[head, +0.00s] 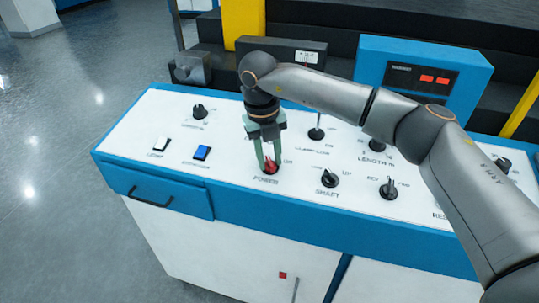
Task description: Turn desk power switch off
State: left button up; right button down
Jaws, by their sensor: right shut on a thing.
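The desk power switch (270,168) is a small red knob above the label POWER, on the white top of the control desk (228,182). My right gripper (269,164) points down over it, with its green fingers on both sides of the red knob, shut on it. The fingers partly cover the knob, and I cannot tell its exact angle. My left gripper is not in view.
Black knobs stand nearby, including the SHAFT knob (328,178) to the right. A white button (161,144) and a blue button (202,152) lie to the left. A blue display box (425,75) stands behind the desk. Open floor lies at left.

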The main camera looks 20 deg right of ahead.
jog(key=shift+r+n, duration=0.1)
jog(key=shift+n, duration=0.9)
jog(key=c, duration=0.9)
grip_release()
notch_tip(320, 180, up, 12)
jog(key=a, duration=0.1)
jog(key=shift+s+a+r, duration=0.15)
jog(key=shift+a+r, duration=0.05)
jog(key=shift+a, duration=0.1)
jog(key=shift+f, duration=0.1)
